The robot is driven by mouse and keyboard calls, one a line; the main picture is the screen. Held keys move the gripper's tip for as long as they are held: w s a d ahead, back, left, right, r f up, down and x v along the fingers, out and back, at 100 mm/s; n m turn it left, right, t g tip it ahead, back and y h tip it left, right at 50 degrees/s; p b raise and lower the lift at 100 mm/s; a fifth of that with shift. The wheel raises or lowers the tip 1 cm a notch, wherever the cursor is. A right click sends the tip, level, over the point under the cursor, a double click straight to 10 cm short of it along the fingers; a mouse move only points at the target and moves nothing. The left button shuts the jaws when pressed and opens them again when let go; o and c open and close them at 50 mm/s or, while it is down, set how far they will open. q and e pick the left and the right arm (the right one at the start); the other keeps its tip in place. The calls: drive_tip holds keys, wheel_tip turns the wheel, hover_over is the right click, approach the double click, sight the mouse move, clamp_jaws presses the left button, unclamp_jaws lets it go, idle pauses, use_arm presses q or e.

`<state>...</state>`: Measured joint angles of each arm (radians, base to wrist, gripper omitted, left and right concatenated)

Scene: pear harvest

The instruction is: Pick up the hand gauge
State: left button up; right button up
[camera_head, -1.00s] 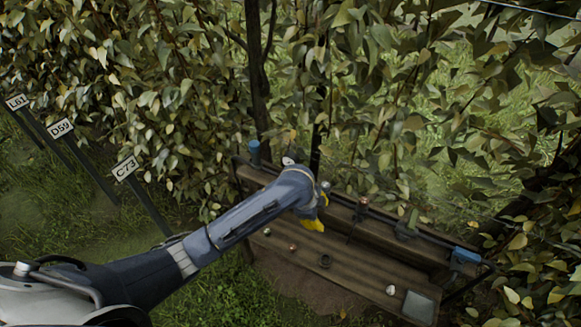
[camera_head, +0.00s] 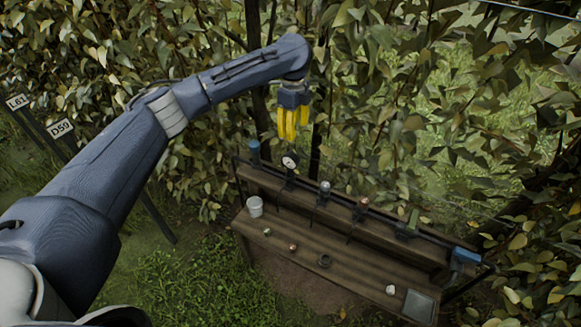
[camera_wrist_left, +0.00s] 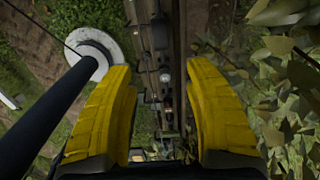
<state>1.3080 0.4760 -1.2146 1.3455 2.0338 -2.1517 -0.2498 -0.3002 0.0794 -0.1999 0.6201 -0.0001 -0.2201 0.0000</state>
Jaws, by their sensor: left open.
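The likely hand gauge (camera_head: 290,162) is a small tool with a round white dial. It stands on the rear rail of the wooden bench in the head view, near its left end. My left gripper (camera_head: 292,124) hangs above it with yellow fingers pointing down, apart from it and empty. In the left wrist view the yellow fingers (camera_wrist_left: 162,72) are spread, with the bench rail and small tools far below between them. I cannot tell which of these is the gauge. My right gripper is not in view.
The bench (camera_head: 300,273) holds a white cup (camera_head: 255,206) and several small items. Along its rail stand a blue-topped tool (camera_head: 254,150), a metal-topped tool (camera_head: 325,190) and others. Leafy branches crowd behind. Grass lies in front, with signposts (camera_head: 60,128) at left.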

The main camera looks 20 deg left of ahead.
sight(290, 154)
use_arm(q)
drive_tip(key=f, duration=0.3)
drive_tip(key=a+f, duration=0.1)
drive_tip(key=f, duration=0.5)
drive_tip(key=shift+w+a+f, duration=0.15)
drive_tip(key=shift+w+f, duration=0.15)
drive_tip(key=shift+s+f, duration=0.1)
drive_tip(key=shift+f, duration=2.6)
drive_tip(key=shift+c, duration=0.5)
clamp_jaws()
